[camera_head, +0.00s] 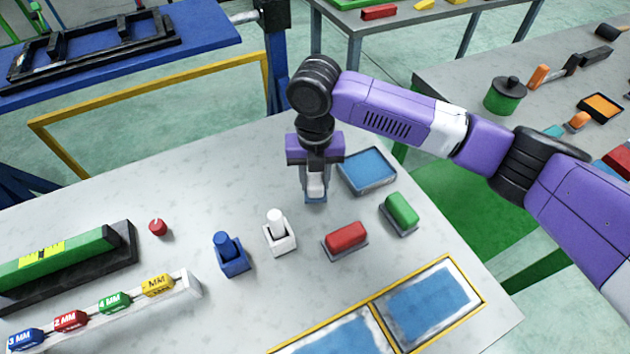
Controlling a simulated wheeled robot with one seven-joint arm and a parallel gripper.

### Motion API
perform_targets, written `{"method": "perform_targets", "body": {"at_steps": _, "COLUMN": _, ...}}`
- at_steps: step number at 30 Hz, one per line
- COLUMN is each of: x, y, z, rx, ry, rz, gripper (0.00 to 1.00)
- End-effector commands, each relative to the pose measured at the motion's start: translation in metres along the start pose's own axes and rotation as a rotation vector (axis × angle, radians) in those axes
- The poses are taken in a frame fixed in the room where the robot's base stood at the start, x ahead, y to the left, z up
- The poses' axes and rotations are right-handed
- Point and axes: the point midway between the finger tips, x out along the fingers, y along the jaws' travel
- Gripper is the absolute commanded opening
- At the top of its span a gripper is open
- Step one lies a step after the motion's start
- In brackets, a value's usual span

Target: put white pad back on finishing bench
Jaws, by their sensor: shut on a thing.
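My gripper (315,194) points down over the middle of the grey finishing bench (130,200). It is shut on the white pad (316,184), which shows as a small white block between the fingers with a blue-grey edge below it. The fingers hide part of the pad. The pad is at or just above the bench top; I cannot tell whether it touches. A red pad (345,236) and a green pad (402,209) lie on grey bases to the right and nearer.
A shallow blue tray (367,170) lies just right of my gripper. A white holder (279,238) and a blue holder (231,262) stand nearer and left. Yellow-edged blue panels (432,303) lie at the near edge.

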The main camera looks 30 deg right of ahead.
Motion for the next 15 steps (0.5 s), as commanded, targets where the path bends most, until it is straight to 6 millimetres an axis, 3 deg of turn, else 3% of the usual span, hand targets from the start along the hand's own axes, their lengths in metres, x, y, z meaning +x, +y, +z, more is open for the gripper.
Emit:
{"method": "perform_targets", "body": {"at_steps": 4, "x": 0.016, "y": -0.001, "z": 0.0, "rx": 0.001, "ry": -0.001, "rz": -0.001, "gripper": 0.0}}
{"method": "perform_targets", "body": {"at_steps": 15, "x": 0.021, "y": 0.0, "z": 0.0, "rx": 0.0, "ry": 0.0, "rz": 0.0, "gripper": 0.0}}
